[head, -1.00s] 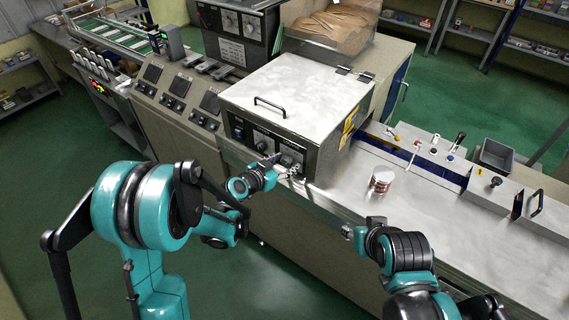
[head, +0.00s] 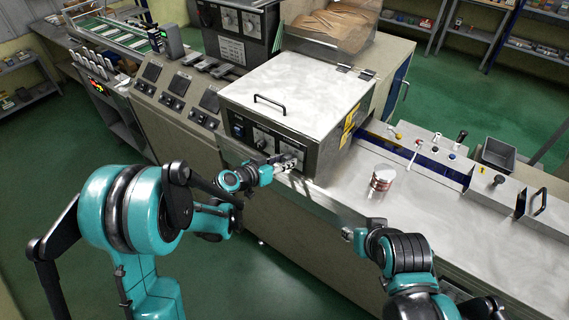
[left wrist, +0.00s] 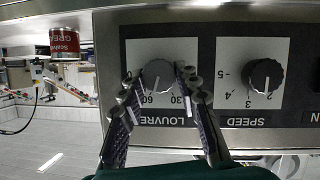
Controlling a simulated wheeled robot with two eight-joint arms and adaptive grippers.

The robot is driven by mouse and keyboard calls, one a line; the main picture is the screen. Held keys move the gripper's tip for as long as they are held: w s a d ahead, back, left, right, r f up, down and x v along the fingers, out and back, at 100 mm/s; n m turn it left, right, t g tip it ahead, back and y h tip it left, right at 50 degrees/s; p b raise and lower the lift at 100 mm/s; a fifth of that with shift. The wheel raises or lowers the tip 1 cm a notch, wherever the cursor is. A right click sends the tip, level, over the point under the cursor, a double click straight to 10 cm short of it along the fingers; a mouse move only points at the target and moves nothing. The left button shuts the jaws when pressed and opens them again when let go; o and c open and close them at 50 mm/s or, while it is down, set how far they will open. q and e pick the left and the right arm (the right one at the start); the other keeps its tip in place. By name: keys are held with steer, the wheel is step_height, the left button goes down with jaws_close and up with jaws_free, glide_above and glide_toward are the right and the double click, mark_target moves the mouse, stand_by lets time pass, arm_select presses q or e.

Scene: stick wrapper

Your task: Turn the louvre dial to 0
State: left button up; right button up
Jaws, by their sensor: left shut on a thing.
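The louvre dial (left wrist: 158,73) is a dark round knob on a white plate, seen upside down in the left wrist view. Its pale pointer mark is near the 60; a 30 also shows, and I cannot make out a 0. My left gripper (left wrist: 157,74) has one finger on each side of the dial and is shut on it. In the head view my left gripper (head: 286,163) is at the front panel of the metal-lidded box (head: 295,95), hiding the dial. My right gripper (head: 349,234) hangs before the counter, away from the panel; its fingers are too small to judge.
The speed dial (left wrist: 264,76) sits close beside the louvre dial, pointing near 2. A tin (head: 382,179) stands on the metal counter (head: 350,195) right of the box. A row of small levers (head: 416,146) is behind it. Counter space around the tin is free.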

arm_select(q)
steer(key=n+b, duration=0.1)
steer(key=n+h+b, duration=0.1)
steer(key=n+g+h+b, duration=0.1)
steer(key=b, duration=0.1)
steer(key=shift+w+a+f+n, duration=0.15)
steer(key=shift+a+f+n, duration=0.1)
steer(key=shift+n, duration=0.15)
steer(key=n+h+b, duration=0.1)
steer(key=n+b, duration=0.1)
steer(key=n+h+b, duration=0.1)
steer(key=n+b, duration=0.1)
steer(key=shift+w+f+h, duration=0.1)
steer(key=shift+f+h, duration=0.1)
steer(key=shift+h, duration=0.1)
steer(key=shift+f+n+t+h+b, duration=0.1)
steer(key=shift+n+t+h+b, duration=0.3)
steer(key=shift+n+b, duration=1.05)
steer(key=shift+f+n+t+h+b, duration=0.1)
steer(key=shift+n+t+h+b, duration=0.3)
steer(key=shift+n+b, duration=1)
steer(key=shift+n+t+h+b, duration=0.2)
steer(key=shift+n+h+b, duration=0.55)
steer(key=shift+n, duration=1.2)
steer(key=o, duration=1.2)
steer(key=shift+c, duration=0.2)
steer(key=shift+a, duration=0.1)
